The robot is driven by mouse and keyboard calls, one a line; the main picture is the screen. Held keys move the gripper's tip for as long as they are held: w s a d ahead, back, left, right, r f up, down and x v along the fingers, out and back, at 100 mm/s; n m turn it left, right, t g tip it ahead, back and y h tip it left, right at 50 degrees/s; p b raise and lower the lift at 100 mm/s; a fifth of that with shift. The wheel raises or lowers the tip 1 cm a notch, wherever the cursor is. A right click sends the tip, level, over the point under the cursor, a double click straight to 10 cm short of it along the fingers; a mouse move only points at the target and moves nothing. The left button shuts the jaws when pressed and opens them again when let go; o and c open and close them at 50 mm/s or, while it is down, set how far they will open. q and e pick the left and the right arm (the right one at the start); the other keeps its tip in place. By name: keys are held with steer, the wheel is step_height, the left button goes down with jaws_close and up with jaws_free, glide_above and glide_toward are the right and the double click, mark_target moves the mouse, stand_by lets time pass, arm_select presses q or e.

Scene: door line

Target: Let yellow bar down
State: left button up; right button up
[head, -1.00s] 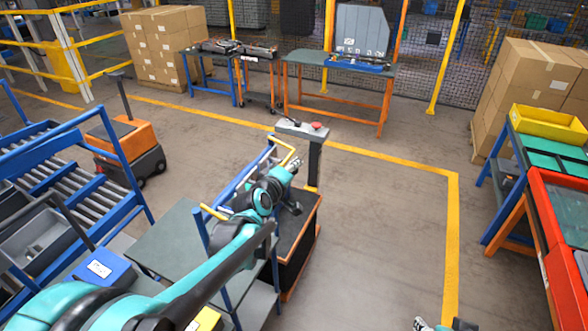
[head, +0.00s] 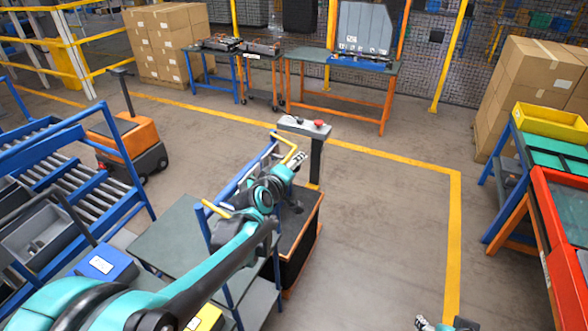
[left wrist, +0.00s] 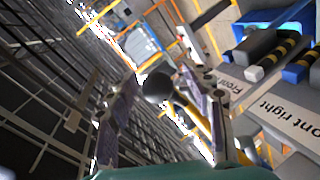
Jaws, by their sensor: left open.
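The yellow bar (head: 293,147) rises at the far end of a blue-framed rack on the near side of the grey post. Its yellow end also shows at the rack's near side (head: 214,209). My left gripper (head: 299,159) is close beside the far part of the bar. In the left wrist view, the open fingers of my left gripper (left wrist: 157,98) stand apart, with a yellow bar (left wrist: 194,122) and a dark round knob (left wrist: 157,87) between or just beyond them. I cannot tell whether they touch. My right gripper (head: 425,323) shows only partly at the bottom edge.
A grey post with a red button (head: 318,123) stands just beyond my left gripper. A blue roller rack (head: 75,175) and an orange cart (head: 135,140) are at left. A red-and-blue bench (head: 560,200) is at right.

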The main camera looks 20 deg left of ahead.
arm_select(q)
steer(key=v, duration=1.2)
steer(key=s+d+f+m+g+b, duration=0.2)
steer(key=s+f+m+b, duration=0.2)
steer(key=f, duration=0.6)
steer(key=s+d+f+m+g+b, duration=0.2)
steer(key=s+f+m+b, duration=0.2)
steer(key=s+f+b, duration=0.3)
steer(key=s+d+f+m+g+b, duration=0.3)
steer(key=s+f+m+b, duration=0.2)
steer(key=f, duration=0.8)
steer(key=shift+s+f+b, duration=0.25)
steer(key=shift+s+b, duration=0.15)
steer(key=shift+b, duration=0.25)
